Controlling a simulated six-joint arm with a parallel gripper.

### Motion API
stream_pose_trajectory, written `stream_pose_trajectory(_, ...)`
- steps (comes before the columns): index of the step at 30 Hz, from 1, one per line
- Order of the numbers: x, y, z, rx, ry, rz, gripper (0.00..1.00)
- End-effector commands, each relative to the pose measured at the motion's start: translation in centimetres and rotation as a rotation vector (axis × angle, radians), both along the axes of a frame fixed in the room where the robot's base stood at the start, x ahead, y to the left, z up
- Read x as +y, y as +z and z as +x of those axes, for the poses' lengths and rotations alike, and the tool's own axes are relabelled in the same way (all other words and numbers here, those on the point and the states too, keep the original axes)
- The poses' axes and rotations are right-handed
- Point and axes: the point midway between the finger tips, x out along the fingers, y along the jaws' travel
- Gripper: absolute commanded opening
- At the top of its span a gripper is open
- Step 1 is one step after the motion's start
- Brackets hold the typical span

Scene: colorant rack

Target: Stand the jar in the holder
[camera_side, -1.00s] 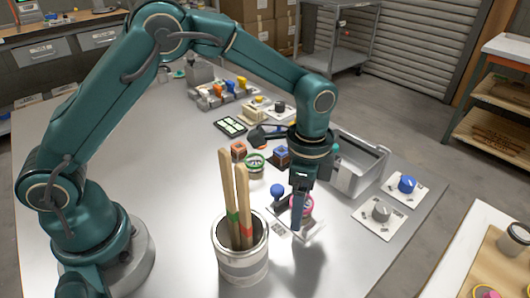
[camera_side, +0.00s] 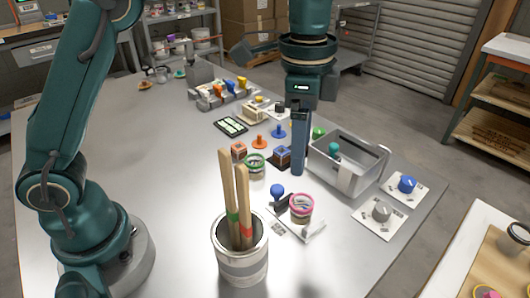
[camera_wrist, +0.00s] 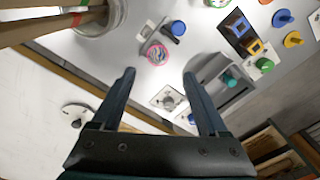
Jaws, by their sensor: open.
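A small round jar with a pink rim (camera_side: 302,207) stands upright on a white plate (camera_side: 312,230), beside a lever with a blue knob (camera_side: 277,191). It also shows in the wrist view (camera_wrist: 157,54), beyond my fingertips. I cannot tell for sure which fixture is the holder, or whether the jar is seated in one. A similar round container with a green rim (camera_side: 255,162) stands further back. My gripper (camera_side: 298,173) is raised above the table, behind the pink-rimmed jar and apart from it. In the wrist view, my gripper (camera_wrist: 159,73) is open and empty.
A grey bin (camera_side: 372,178) stands right of my gripper. A tall can (camera_side: 240,262) with wooden sticks stands in front. Knob plates (camera_side: 378,213) lie at the right edge. Several small pegs and blocks (camera_side: 238,150) stand behind. The front right of the table is clear.

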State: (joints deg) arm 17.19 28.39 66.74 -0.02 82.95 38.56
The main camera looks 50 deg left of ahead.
Motion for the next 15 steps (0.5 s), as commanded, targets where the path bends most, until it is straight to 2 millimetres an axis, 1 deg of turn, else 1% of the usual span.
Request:
stream_pose_trajectory(1, 0.7, 0.9, -0.5, -0.024, 0.045, -0.009, 0.77)
stream_pose_trajectory(3, 1.8, 1.9, -1.5, -0.060, 0.125, -0.023, 0.77)
stream_pose_trajectory(6, 3.5, 3.1, -3.2, -0.117, 0.253, -0.048, 0.77)
stream_pose_trajectory(10, 5.4, 3.9, -5.8, -0.188, 0.417, -0.084, 0.77)
stream_pose_trajectory(15, 7.4, 3.6, -9.4, -0.278, 0.625, -0.139, 0.77)
